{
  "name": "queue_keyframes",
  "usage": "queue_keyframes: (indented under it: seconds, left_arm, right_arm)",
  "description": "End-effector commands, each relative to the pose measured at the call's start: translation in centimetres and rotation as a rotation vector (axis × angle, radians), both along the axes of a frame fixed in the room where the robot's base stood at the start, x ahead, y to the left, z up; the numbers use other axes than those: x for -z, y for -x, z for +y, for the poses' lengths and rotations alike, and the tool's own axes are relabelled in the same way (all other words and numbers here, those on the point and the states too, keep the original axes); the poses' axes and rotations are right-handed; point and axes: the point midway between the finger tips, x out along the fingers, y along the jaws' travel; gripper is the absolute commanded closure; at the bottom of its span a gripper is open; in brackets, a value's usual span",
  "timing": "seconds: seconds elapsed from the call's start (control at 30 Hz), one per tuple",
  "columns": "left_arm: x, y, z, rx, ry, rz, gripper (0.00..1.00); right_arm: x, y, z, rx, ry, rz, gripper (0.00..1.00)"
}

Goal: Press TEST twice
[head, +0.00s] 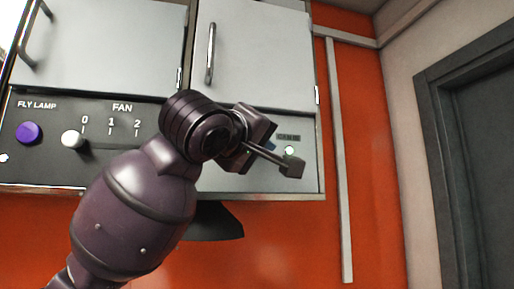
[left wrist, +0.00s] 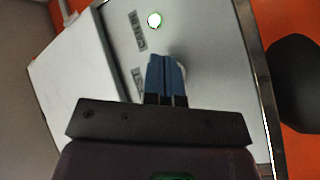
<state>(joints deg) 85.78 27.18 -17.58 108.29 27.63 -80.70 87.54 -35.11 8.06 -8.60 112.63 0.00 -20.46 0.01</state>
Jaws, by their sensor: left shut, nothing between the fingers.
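In the head view my arm and gripper hide the button.
The panel (head: 45,170) also has a purple FLY LAMP button (head: 29,132) and a white FAN knob (head: 72,139). Grey cabinet doors (head: 262,60) with handles are above. A dark rounded object (head: 215,222) hangs below the panel. Orange wall and a dark door frame are at right.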

Motion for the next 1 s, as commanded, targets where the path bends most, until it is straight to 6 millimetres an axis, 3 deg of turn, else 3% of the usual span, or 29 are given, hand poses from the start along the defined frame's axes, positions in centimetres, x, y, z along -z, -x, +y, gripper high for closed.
queue_keyframes:
  seconds: [1.0]
  left_arm:
    - [-0.01,-0.9,0.3,0.0,0.0,0.0,1.0]
  right_arm:
    - [0.04,0.01,0.0,0.0,0.0,0.001,0.64]
